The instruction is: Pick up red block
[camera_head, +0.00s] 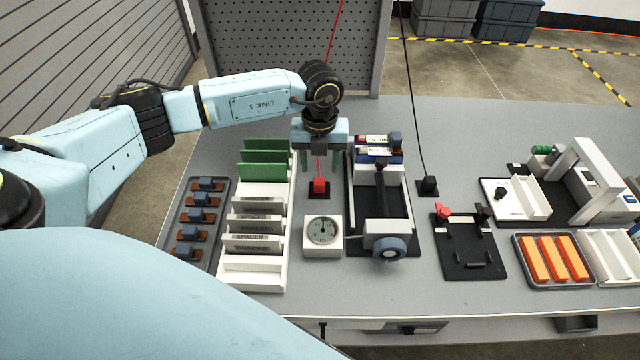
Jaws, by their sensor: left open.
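A small red block (319,186) sits on a black square base on the grey bench, near the middle of the head view. A thin red cord rises from it and passes behind my left gripper. I cannot tell the exact height gap between fingertips and block. The block's front and top show clear of the fingers. My right gripper is not in view.
A white rack (251,274) with green plates and spacers stands left of the block. A dial gauge (322,231) stands in front of it, and a black vise-like fixture (387,226) close on its right. A black block with a cord (428,185) stands farther right.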

